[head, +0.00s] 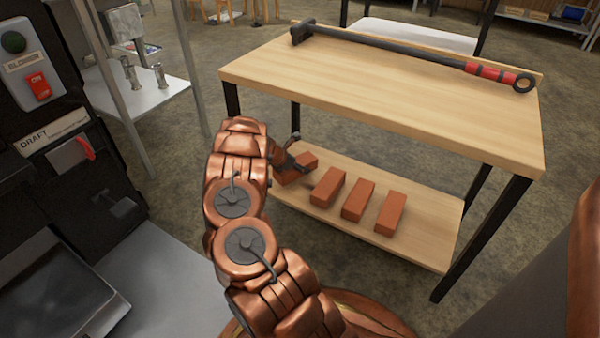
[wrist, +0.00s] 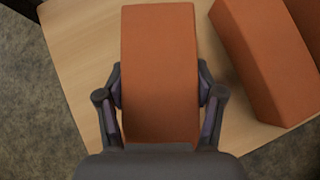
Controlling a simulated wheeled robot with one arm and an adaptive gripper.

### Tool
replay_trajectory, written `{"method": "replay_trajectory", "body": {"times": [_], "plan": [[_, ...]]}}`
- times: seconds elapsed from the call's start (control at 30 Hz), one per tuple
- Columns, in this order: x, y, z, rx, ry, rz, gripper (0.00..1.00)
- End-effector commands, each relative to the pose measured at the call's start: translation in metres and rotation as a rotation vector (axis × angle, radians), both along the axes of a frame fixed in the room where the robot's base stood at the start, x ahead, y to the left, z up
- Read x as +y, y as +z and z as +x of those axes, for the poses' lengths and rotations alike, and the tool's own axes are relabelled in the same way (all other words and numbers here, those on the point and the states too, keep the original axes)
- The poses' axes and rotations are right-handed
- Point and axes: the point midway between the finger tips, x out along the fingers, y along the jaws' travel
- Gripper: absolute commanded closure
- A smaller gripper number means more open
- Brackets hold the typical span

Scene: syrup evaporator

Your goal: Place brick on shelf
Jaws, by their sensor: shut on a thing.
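My gripper (head: 289,160) reaches in over the left end of the lower wooden shelf (head: 418,245), beneath the tabletop. It is shut on an orange-red brick (head: 297,168). In the wrist view the brick (wrist: 158,75) stands lengthwise between the two fingers (wrist: 160,100), one finger on each long side. The brick is at or just above the shelf; I cannot tell whether it touches. Three similar bricks lie in a row to its right: one brick (head: 328,187), a middle brick (head: 358,200) and a right brick (head: 390,212). My arm hides part of the shelf's left end.
The wooden tabletop (head: 400,110) above carries a long dark tool with a red band (head: 490,74). Black table legs (head: 480,240) stand at the corners. A dark control panel (head: 60,120) is at the left. Bare shelf shows in front of the bricks.

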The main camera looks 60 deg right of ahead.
Motion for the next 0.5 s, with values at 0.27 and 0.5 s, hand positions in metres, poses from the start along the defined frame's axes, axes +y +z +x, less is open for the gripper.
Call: {"method": "replay_trajectory", "body": {"times": [0.27, 0.5], "plan": [[-0.001, -0.026, -0.002, 0.001, -0.004, -0.001, 1.00], [-0.001, -0.024, -0.002, 0.001, -0.004, -0.001, 1.00]]}}
